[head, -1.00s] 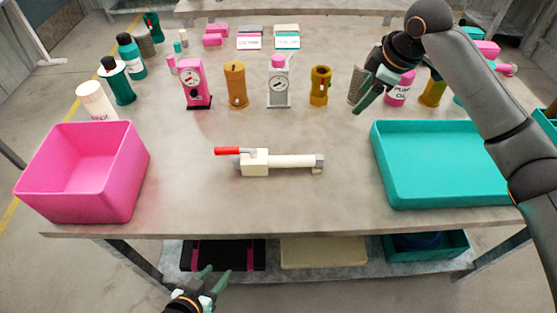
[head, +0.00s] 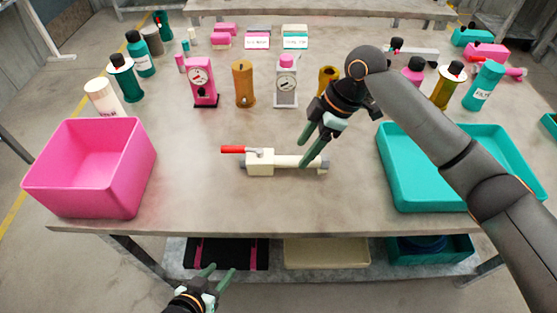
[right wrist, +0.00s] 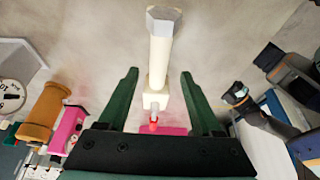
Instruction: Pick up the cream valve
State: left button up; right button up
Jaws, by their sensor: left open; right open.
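The cream valve (head: 260,161) lies on the table's middle, its red handle (head: 233,149) pointing left and its pipe with a grey end pointing right. In the right wrist view the valve's pipe (right wrist: 160,55) runs between and beyond the fingers, with the red handle near the palm side. My right gripper (head: 312,150) is open and empty, over the right part of the valve's pipe, partly covering it. It also shows in the right wrist view (right wrist: 160,78). I cannot tell its exact height above the valve. My left gripper (head: 222,272) is open and empty, below the table's front edge.
A pink bin (head: 130,190) stands at the left and a teal tray (head: 398,187) at the right. Behind the valve stand a pink pump (head: 202,85), an orange cylinder (head: 243,86) and a grey gauge unit (head: 286,88). Bare table surrounds the valve.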

aim_at(298, 158)
jog(key=shift+x, duration=2.15)
jog(key=shift+w+d+f, duration=0.1)
jog(key=shift+f, duration=0.15)
grip_shut()
jog(key=shift+r, duration=0.15)
